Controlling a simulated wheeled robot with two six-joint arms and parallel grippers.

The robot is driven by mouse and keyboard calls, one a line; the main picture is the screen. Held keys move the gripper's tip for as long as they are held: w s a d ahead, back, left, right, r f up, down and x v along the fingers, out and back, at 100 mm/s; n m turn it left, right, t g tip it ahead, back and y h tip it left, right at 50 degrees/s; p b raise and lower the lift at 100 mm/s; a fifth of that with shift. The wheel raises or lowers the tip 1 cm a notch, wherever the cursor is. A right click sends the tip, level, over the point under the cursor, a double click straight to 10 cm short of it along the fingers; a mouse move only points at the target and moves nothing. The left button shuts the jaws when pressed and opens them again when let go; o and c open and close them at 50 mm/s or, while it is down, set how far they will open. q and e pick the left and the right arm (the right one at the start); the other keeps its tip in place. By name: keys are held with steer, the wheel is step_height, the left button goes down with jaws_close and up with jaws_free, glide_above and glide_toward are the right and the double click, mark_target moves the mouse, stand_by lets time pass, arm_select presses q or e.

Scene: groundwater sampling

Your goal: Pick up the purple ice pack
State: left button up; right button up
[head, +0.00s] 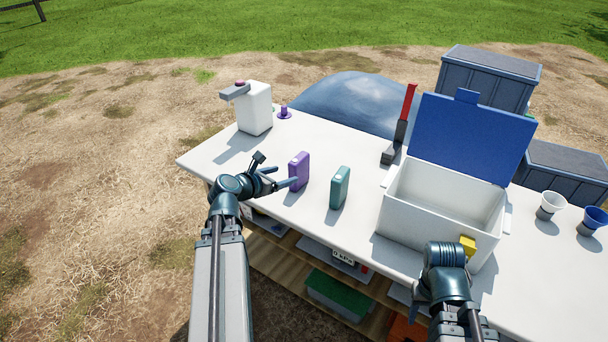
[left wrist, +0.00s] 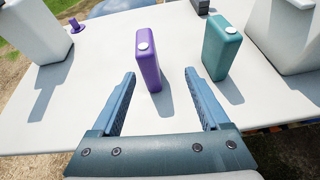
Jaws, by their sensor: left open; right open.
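The purple ice pack (head: 299,171) is a slim upright block with a white cap, standing on the white table. It also shows in the left wrist view (left wrist: 148,62), ahead of the fingertips and roughly between their lines. My left gripper (head: 278,172) is open, just left of the purple pack. In the left wrist view my left gripper (left wrist: 160,75) has its two fingers spread with nothing between their near parts. Whether a finger touches the pack, I cannot tell. My right gripper (head: 462,246) is near the front of the white box, its fingers largely hidden by the wrist.
A teal ice pack (head: 340,188) stands right of the purple one. An open white box (head: 430,220) with a blue lid (head: 470,137) is further right. A white jug (head: 256,108) and a purple cap (head: 284,113) are at the back left. Cups (head: 549,205) stand far right.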

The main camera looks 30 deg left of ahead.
mark_target(293, 168)
arm_select(q)
steer(key=shift+n, duration=0.6)
steer(key=b+x, duration=0.1)
steer(key=x, duration=0.1)
steer(key=a+b+x, duration=0.1)
steer(key=x, duration=0.2)
steer(key=a+b+x, duration=0.1)
steer(key=x, duration=0.1)
steer(key=shift+w+d+f, duration=0.1)
steer(key=shift+w, duration=0.4)
steer(key=shift+w+d, duration=0.1)
steer(key=shift+w, duration=0.15)
steer(key=shift+f, duration=0.1)
steer(key=b+x, duration=0.1)
steer(key=x, duration=0.2)
steer(key=b+x, duration=0.1)
steer(key=x, duration=0.1)
steer(key=shift+w+a+f+b, duration=0.1)
steer(key=shift+w+a+b, duration=0.1)
steer(key=shift+a+b, duration=0.2)
steer(key=shift+s, duration=0.1)
jaws_close()
